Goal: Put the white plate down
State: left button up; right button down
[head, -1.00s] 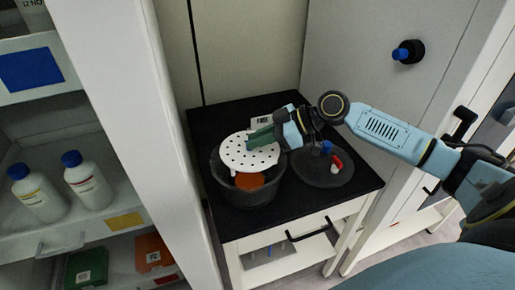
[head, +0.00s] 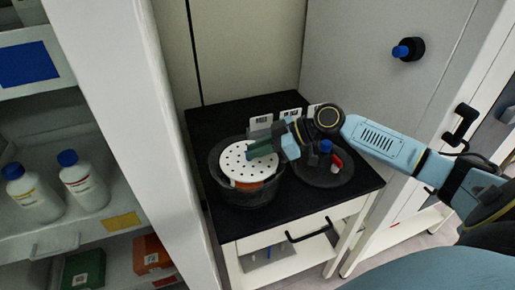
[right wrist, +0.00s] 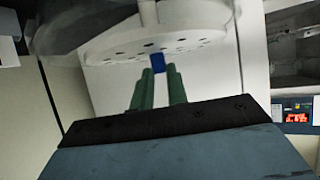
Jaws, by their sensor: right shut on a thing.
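The white plate (head: 240,167) is a round disc with small holes. In the head view it is over the mouth of a dark see-through bowl (head: 219,187); I cannot tell whether it rests on anything. Some orange content (head: 246,185) shows below its front edge. My right gripper (head: 262,148) reaches in from the right with green fingers and is shut on the plate near its far right side. In the right wrist view, the holed plate (right wrist: 115,48) is above the green fingers (right wrist: 158,72), with a small blue piece (right wrist: 158,62) at their tips. My left gripper is not in view.
Right of the bowl, a dark round lid (head: 318,175) with a blue knob (head: 326,147) and a red-and-white part lies on the black tabletop (head: 345,190). Shelves with white bottles (head: 84,182) are at left; a wall is behind.

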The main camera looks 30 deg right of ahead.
jog(key=c, duration=1.4)
grip_release()
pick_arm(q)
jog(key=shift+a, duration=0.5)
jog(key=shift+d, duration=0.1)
pick_arm(e)
jog(key=shift+r+p, duration=0.5)
jog(key=shift+p, duration=0.05)
jog(key=v, duration=0.4)
jog(key=shift+d, duration=0.1)
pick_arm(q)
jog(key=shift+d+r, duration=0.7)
pick_arm(e)
jog(key=shift+v, duration=3.95)
